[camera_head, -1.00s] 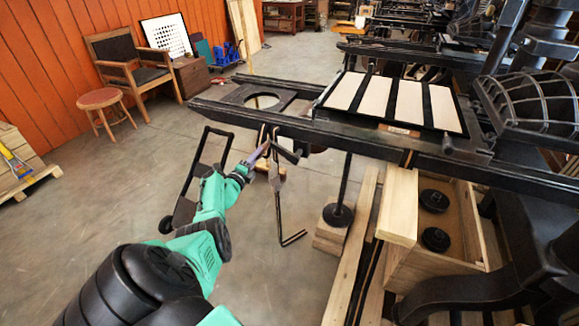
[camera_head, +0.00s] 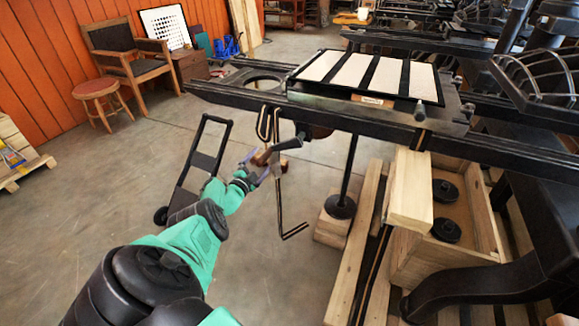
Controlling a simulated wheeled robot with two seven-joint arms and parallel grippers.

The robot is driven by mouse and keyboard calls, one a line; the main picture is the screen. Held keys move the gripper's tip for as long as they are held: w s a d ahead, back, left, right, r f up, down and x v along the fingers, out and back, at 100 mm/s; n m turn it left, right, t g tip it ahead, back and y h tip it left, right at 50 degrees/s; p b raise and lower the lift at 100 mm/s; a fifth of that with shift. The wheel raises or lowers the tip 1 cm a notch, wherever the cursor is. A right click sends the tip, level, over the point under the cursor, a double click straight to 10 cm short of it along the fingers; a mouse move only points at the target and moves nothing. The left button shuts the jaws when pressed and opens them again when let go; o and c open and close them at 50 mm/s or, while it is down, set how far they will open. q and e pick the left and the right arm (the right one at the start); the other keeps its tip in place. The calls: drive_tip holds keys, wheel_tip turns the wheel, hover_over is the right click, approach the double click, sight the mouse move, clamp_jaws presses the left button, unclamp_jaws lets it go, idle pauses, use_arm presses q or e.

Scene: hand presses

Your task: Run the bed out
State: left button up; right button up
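The bed (camera_head: 376,78) of the near hand press is a dark flat slab with pale panels and black bars. It lies on long dark rails (camera_head: 223,93), with a stretch of rail bare to its left. Below the rails is a crank (camera_head: 290,144) with a brown wooden handle (camera_head: 262,157). My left gripper (camera_head: 263,163) is at this handle, its fingers on either side of it, and appears shut on it. The fingers are small and partly hidden by the handle. My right gripper is not in view.
A bent dark rod (camera_head: 280,205) hangs beside my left gripper. A black hand truck (camera_head: 203,165) stands behind my arm. A wooden box with black discs (camera_head: 453,206) and timber beams (camera_head: 358,245) lie under the press. The floor at left is mostly clear.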

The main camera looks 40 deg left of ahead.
use_arm(q)
drive_tip(key=shift+f, duration=0.15)
drive_tip(key=shift+s+d+p, duration=0.1)
drive_tip(key=shift+d+p, duration=0.05)
drive_tip(key=shift+p, duration=0.15)
drive_tip(key=p+v, duration=0.6)
drive_tip(key=v, duration=0.2)
drive_tip(key=shift+s+p, duration=0.4)
drive_tip(key=shift+d, duration=0.1)
